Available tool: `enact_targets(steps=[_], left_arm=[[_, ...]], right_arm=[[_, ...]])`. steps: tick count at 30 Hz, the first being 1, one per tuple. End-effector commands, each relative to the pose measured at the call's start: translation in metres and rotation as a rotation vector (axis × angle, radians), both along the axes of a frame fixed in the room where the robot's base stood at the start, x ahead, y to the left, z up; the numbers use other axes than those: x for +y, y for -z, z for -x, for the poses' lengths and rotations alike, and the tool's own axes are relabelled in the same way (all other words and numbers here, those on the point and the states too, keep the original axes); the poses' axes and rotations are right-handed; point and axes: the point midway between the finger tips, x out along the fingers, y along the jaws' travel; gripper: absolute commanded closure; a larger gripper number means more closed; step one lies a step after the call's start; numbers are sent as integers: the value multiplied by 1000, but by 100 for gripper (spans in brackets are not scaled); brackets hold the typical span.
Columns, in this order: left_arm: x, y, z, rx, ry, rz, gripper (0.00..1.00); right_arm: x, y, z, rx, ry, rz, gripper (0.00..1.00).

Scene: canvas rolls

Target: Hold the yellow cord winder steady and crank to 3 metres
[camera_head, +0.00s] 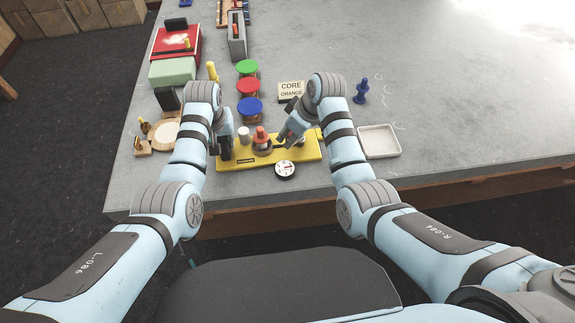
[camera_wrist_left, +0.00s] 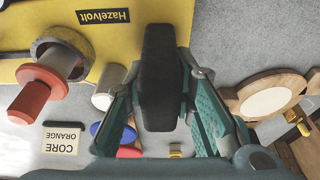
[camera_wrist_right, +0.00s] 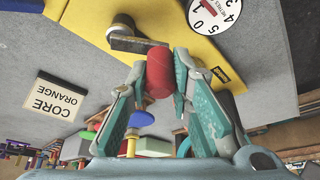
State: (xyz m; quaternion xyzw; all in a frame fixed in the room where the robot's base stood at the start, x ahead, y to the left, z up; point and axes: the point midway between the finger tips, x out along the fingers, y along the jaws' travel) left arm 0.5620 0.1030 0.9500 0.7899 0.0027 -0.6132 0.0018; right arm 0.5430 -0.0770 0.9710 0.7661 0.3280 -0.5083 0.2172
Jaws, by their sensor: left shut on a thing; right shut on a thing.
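The yellow cord winder (camera_head: 240,165) lies near the table's front edge, its yellow board also showing in the left wrist view (camera_wrist_left: 125,45). My left gripper (camera_head: 226,150) is shut on the black upright grip (camera_wrist_left: 160,80) at the board's left end. My right gripper (camera_head: 286,136) is shut on the red crank knob (camera_wrist_right: 158,73), at the end of a grey crank arm (camera_wrist_right: 135,43). The orange-red core (camera_head: 261,134) stands in a dark ring on the board. The round white metre dial (camera_head: 285,170) is at the front edge; its pointer reading is unclear.
Green (camera_head: 247,67), red (camera_head: 248,86) and blue (camera_head: 250,105) discs stand behind the winder. A "CORE ORANGE" card (camera_head: 291,90) is beside them. A white tray (camera_head: 379,141) and a blue piece (camera_head: 361,91) are at right. The table's far right is clear.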

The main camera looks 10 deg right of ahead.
Motion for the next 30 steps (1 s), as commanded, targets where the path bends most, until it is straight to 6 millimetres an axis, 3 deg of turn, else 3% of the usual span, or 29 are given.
enact_targets(steps=[5, 13, 18, 30], left_arm=[[-1, 0, 1, 2, 2, 0, 100], [-1, 1, 1, 2, 2, 0, 100], [-1, 1, 1, 2, 2, 1, 100], [-1, 1, 1, 3, 2, 0, 100]], right_arm=[[6, -1, -16, -2, 0, -1, 100], [7, -1, -18, -2, 0, -1, 100], [4, -1, -34, -2, -1, 0, 100], [-3, -1, -46, -1, 0, 1, 100]])
